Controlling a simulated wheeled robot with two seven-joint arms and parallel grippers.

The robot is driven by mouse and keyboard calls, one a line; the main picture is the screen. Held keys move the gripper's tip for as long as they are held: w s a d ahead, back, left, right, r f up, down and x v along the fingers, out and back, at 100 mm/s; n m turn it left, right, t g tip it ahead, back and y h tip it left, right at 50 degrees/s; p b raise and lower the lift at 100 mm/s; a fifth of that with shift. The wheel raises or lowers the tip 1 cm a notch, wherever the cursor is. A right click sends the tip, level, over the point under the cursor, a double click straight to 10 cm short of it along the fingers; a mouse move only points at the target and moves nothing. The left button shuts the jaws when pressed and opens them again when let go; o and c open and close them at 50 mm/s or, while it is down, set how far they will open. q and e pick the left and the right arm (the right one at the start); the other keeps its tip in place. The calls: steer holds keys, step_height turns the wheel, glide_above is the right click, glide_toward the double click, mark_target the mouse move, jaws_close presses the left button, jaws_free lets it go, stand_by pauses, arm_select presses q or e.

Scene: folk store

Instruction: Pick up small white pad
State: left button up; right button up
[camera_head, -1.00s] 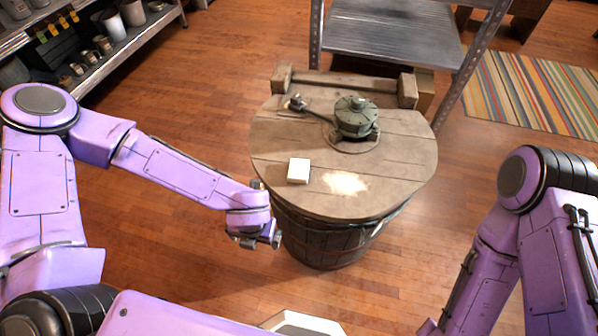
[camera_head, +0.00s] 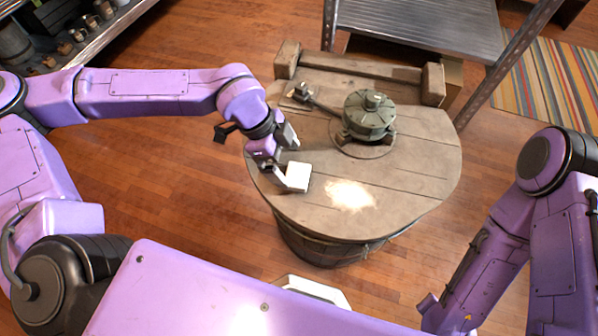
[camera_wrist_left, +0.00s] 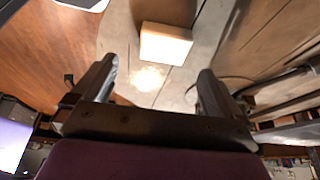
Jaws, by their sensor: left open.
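The small white pad (camera_head: 298,176) lies on the round wooden barrel top (camera_head: 410,185), near its left edge. It also shows in the left wrist view (camera_wrist_left: 165,43), ahead of my fingertips and roughly between their lines. My left gripper (camera_head: 284,158) is over the left edge of the barrel top, close beside the pad. In the left wrist view the two fingers (camera_wrist_left: 158,82) are spread apart with nothing between them. I cannot tell exactly how high the fingers are above the wood. My right arm shows at the right, but its gripper is out of view.
A dark green metal mechanism (camera_head: 369,116) with a rod stands on the barrel top behind the pad. A wooden beam (camera_head: 358,74) runs along the back. A metal shelf (camera_head: 420,25) stands behind the barrel. The front right of the top is clear.

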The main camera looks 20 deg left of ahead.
mark_target(297, 174)
arm_select(q)
steer(key=x, duration=0.6)
steer(key=shift+w+a+f, duration=0.15)
steer(key=shift+w+a, duration=0.05)
steer(key=shift+w, duration=0.1)
steer(key=c, duration=1)
